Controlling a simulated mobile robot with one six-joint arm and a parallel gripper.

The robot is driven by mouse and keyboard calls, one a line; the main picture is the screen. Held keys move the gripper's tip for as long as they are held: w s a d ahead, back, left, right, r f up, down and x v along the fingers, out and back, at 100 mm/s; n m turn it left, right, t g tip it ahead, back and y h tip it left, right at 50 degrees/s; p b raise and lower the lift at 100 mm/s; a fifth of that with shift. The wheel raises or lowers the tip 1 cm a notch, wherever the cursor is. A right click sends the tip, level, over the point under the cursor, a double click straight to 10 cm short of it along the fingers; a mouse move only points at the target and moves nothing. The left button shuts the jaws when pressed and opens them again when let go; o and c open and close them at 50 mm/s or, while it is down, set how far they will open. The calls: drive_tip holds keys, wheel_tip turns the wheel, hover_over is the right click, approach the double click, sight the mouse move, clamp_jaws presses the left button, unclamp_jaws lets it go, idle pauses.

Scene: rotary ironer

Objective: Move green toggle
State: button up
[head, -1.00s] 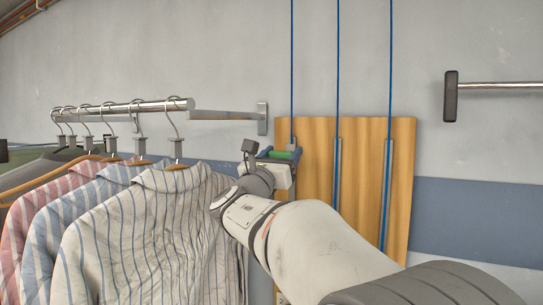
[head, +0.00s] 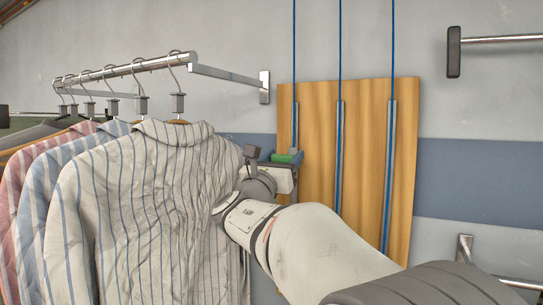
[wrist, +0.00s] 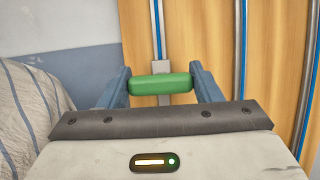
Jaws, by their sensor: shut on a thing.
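The green toggle (wrist: 160,84) is a rounded green bar lying crosswise between the two blue fingers of my gripper (wrist: 160,86) in the wrist view. The fingers touch its two ends, and my gripper is shut on it. A grey metal strip stands behind the toggle on the wooden panel. In the head view the toggle (head: 284,158) shows as a small green patch at my gripper (head: 287,160), in front of the panel's left edge. My wrist hides part of the gripper there.
The wooden panel (head: 365,150) carries blue vertical cords in metal channels. Striped shirts (head: 145,220) hang from a chrome rail (head: 130,68) close on the left of my arm. A wall bar (head: 500,39) sticks out at upper right.

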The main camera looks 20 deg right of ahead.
wheel_tip(320, 180, down, 25)
drive_tip(key=b, duration=1.8)
drive_tip(key=shift+d, duration=0.15)
drive_tip(key=shift+f, duration=0.1)
drive_tip(key=o, duration=1.2)
drive_tip(key=shift+w+d, duration=0.15)
drive_tip(key=shift+o, duration=0.9)
drive_tip(key=v, duration=0.8)
